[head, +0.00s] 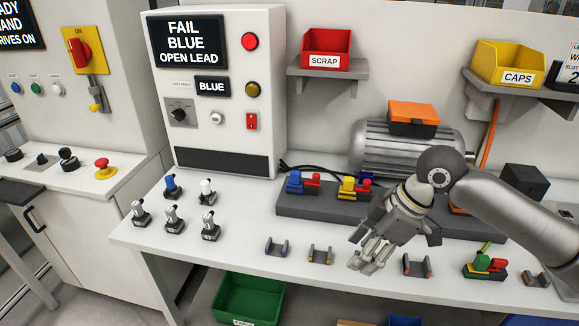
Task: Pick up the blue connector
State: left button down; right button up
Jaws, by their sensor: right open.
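A blue connector (294,183) sits at the left end of a dark block (322,206) on the bench, with a red part beside it. A second, mostly hidden blue piece (366,177) shows behind the yellow connector (347,187). My right gripper (370,258) is open, fingers pointing down over the front of the bench, to the right of and nearer than the blue connector. It appears empty. Its arm comes in from the right and covers the right part of the block. My left gripper is not in view.
Small holders (277,248) line the bench front, with a green-and-red connector (485,265) at right. Several small switch-like parts (173,186), one blue-topped, stand at left. A motor (385,148) and test cabinet (222,120) stand behind. Shelves hold red (326,45) and yellow (508,62) bins.

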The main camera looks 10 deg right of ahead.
aim_at(295, 180)
jog(key=i, duration=1.3)
